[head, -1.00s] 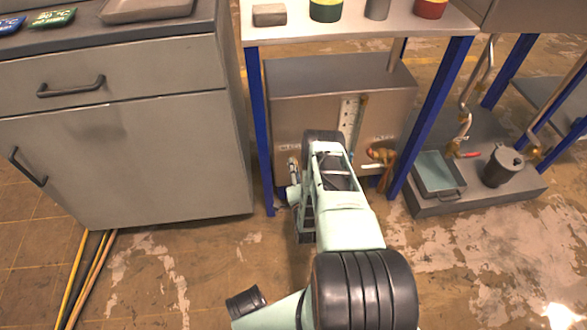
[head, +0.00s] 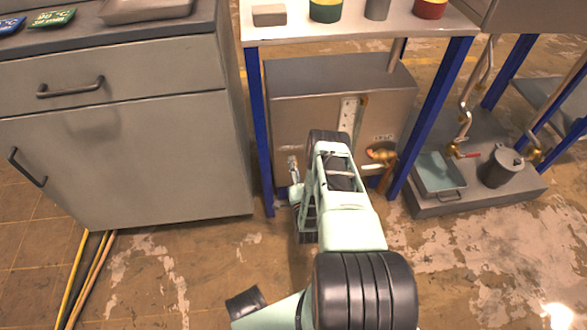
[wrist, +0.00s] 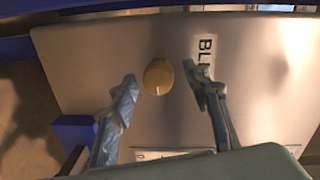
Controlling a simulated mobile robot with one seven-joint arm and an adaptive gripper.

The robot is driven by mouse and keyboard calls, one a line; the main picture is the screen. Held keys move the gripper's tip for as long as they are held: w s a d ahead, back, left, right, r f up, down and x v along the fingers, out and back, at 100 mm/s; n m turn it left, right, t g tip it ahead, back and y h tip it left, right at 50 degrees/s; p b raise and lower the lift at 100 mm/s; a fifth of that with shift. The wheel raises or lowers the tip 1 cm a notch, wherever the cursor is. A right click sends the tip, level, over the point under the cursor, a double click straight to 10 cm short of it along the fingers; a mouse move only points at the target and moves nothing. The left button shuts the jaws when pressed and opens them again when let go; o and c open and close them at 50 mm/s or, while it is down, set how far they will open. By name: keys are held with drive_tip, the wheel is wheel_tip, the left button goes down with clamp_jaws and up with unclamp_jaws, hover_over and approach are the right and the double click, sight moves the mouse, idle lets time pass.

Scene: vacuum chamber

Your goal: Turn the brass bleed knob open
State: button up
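The brass bleed knob (wrist: 158,76) shows in the wrist view as a small round brass-coloured cap with a pale mark on its face. It sits on a grey panel (wrist: 110,50) beside a white label that begins "BL". My gripper (wrist: 160,80) is open, with one finger on each side of the knob and a visible gap to both. I cannot tell how far the fingertips are from the panel. In the head view my arm covers the knob and the fingers; the grey box (head: 335,75) is under the bench.
Blue bench legs (head: 257,130) stand on both sides of the box. A brass valve with a pale lever (head: 382,155) is at the box's right. A grey cabinet (head: 125,160) stands left. A tray (head: 440,175) and a dark pot (head: 502,166) are at the right.

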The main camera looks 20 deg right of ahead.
drive_tip(key=shift+r, duration=0.1)
drive_tip(key=o, duration=0.4)
wheel_tip(320, 180, up, 9)
drive_tip(key=shift+w+f, duration=0.1)
drive_tip(key=shift+c, duration=0.2)
drive_tip(key=shift+r, duration=0.35)
drive_tip(key=shift+c, duration=0.3)
drive_tip(key=shift+r, duration=0.3)
drive_tip(key=c, duration=0.3)
drive_tip(key=shift+f, duration=0.1)
drive_tip(key=shift+c, duration=0.2)
